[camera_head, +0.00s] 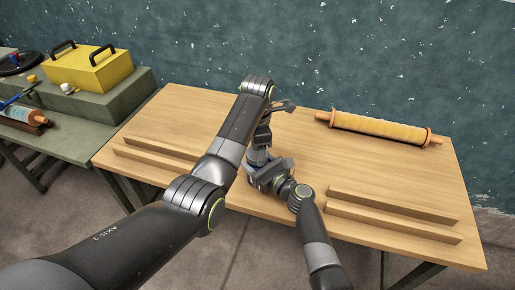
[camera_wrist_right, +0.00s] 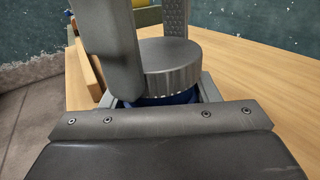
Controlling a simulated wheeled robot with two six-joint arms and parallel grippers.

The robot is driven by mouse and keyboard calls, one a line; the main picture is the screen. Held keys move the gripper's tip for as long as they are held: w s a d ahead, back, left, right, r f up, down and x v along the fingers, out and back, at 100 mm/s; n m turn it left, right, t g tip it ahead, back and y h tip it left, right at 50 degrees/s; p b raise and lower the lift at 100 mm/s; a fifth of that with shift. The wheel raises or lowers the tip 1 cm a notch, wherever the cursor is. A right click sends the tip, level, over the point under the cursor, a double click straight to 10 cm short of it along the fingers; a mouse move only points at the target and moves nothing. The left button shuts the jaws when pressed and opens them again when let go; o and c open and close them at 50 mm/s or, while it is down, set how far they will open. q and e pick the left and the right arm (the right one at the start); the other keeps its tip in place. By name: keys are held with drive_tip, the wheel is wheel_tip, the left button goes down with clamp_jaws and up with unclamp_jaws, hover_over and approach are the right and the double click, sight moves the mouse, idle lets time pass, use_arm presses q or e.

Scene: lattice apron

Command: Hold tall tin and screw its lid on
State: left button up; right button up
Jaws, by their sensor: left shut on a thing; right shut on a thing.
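The tall tin (camera_wrist_right: 160,100) is blue and mostly hidden; a bit of its blue side also shows in the head view (camera_head: 258,157). My right gripper (camera_head: 266,172) comes from the front and is shut around the tin's side. The lid (camera_wrist_right: 172,68) is a grey, ridged, round cap directly above the blue tin and looks level. My left gripper (camera_wrist_right: 148,60) reaches down from above and is shut on the lid, one finger in front and one behind. Whether the lid's thread is engaged cannot be seen. My arms hide most of this in the head view.
The wooden table (camera_head: 300,145) has low wooden rails at left (camera_head: 155,160) and right (camera_head: 390,215). A rolling-pin-like roller (camera_head: 378,127) lies at the back right. A green side bench (camera_head: 75,140) at left holds a yellow box (camera_head: 90,68). The table's middle right is clear.

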use_arm(q)
drive_tip(key=shift+f, duration=0.45)
